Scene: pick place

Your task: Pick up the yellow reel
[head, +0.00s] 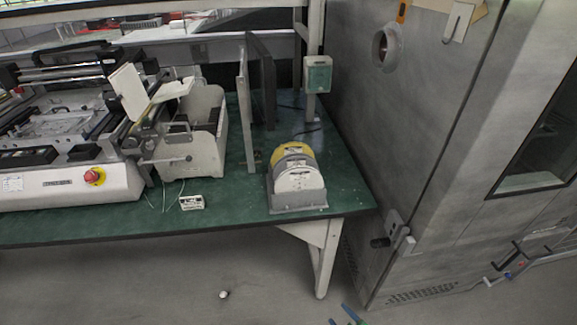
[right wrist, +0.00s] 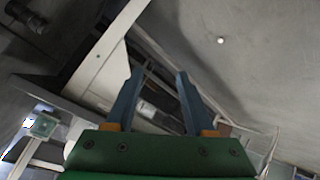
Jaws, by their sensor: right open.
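The yellow reel (head: 293,152) sits in a grey holder (head: 298,202) near the front right corner of the green table. A white disc-like face covers much of its front, and yellow shows along its top. My right gripper (head: 343,315) shows only as blue fingertips at the bottom edge of the head view, in front of and below the table edge, well apart from the reel. In the right wrist view the right gripper (right wrist: 160,71) has its two blue fingers spread with nothing between them. The reel cannot be made out there. My left gripper is in neither view.
The green table (head: 240,217) also bears a white machine (head: 70,185) with a red button, a cream bin (head: 205,150), upright panels (head: 246,110) and a small white box (head: 192,202). A large metal cabinet (head: 410,130) stands close at the right. A small white object (head: 224,294) lies on the floor.

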